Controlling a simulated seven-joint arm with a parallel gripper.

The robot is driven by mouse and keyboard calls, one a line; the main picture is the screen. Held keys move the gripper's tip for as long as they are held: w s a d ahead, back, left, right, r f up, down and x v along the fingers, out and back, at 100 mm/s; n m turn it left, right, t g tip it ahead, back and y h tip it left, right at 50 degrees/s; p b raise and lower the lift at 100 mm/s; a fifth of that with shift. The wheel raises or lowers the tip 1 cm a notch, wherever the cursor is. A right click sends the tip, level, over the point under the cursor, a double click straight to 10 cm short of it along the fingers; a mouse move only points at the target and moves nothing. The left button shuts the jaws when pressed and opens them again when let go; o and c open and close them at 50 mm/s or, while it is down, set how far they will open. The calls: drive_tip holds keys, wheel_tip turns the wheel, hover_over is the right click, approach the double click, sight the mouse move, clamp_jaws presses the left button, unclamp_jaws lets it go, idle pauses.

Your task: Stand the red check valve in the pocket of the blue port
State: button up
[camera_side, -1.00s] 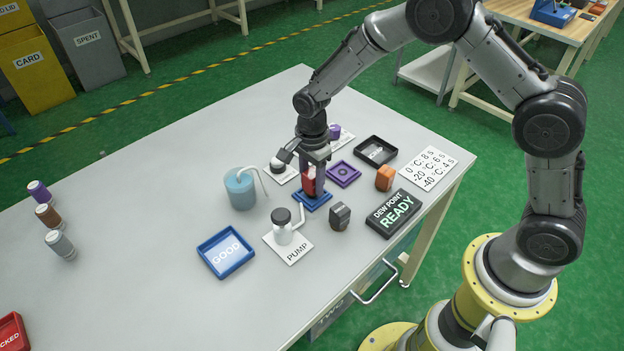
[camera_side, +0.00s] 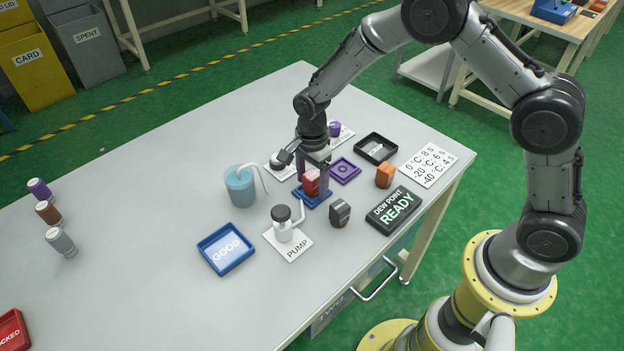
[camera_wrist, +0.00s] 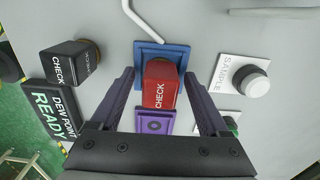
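The red check valve (camera_side: 311,183) stands on the blue port (camera_side: 315,203), apparently upright; its bottom end is hidden, so I cannot tell how deep it sits in the pocket. In the wrist view the valve (camera_wrist: 159,88) shows its CHECK label, with the blue port (camera_wrist: 145,50) around its far end. My gripper (camera_side: 313,178) is open around the valve. In the wrist view my gripper's fingers (camera_wrist: 160,76) are spread on both sides of it, with a gap at each side.
A black tray (camera_side: 376,149) stands behind.

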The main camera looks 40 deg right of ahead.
sight(313, 174)
drive_tip(key=shift+r, duration=0.1)
wheel_tip(313, 174, up, 13)
drive_tip(key=s+d+r+n+t, duration=0.1)
drive_tip(key=s+d+r+n, duration=0.1)
drive_tip(key=s+r+n, duration=0.3)
drive_tip(key=s+d+r+n+t, duration=0.2)
drive_tip(key=s+d+r, duration=0.1)
drive_tip(key=s+r, duration=0.35)
drive_tip(key=s+d+r+n+t, duration=0.1)
drive_tip(key=s+d+n+t, duration=0.1)
drive_tip(key=s+n, duration=0.9)
drive_tip(key=s+d, duration=0.1)
drive_tip(key=s, duration=0.4)
drive_tip(key=shift+r+t, duration=0.3)
